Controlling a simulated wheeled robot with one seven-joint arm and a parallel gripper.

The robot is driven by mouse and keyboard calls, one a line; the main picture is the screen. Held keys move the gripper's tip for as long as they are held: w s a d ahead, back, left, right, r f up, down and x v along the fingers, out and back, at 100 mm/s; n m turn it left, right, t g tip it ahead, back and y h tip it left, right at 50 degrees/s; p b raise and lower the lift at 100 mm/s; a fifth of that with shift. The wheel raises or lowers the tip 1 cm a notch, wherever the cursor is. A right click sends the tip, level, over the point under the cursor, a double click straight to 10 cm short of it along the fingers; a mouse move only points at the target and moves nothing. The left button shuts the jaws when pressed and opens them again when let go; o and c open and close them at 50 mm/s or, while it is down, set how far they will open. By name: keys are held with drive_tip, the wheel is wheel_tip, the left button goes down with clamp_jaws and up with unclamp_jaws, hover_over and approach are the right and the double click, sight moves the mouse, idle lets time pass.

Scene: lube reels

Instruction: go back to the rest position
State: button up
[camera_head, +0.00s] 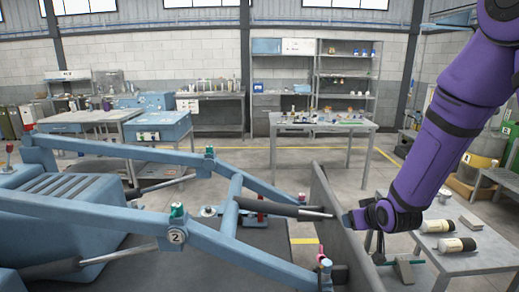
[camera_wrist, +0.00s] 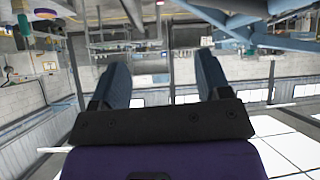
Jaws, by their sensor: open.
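My gripper (camera_head: 352,219) is at the lower end of my purple arm, right of centre in the head view. It points left, and its tip appears close to the upright grey plate of the blue machine (camera_head: 95,152); I cannot tell whether they touch. In the wrist view, my gripper (camera_wrist: 162,78) has its two blue-grey fingers wide apart with nothing between them. That view shows the room upside down, with wall and windows beyond the fingers.
The blue machine's beams and rods fill the left and centre foreground. A workbench (camera_head: 333,127) with small items stands further back. Open floor lies between.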

drive_tip(key=s+d+r+g, duration=0.1)
drive_tip(key=s+r, duration=0.3)
drive_tip(key=r, duration=0.5)
drive_tip(key=s+r+g, duration=0.1)
drive_tip(key=s+r, duration=0.4)
drive_tip(key=s, duration=0.4)
drive_tip(key=s+r+m+g, duration=0.1)
drive_tip(key=s+r, duration=0.4)
drive_tip(key=s, duration=0.4)
drive_tip(key=s+d+r+m+g+h, duration=0.1)
drive_tip(key=s+r+g, duration=0.1)
drive_tip(key=s+r, duration=0.3)
drive_tip(key=s, duration=0.3)
drive_tip(key=shift+s, duration=0.4)
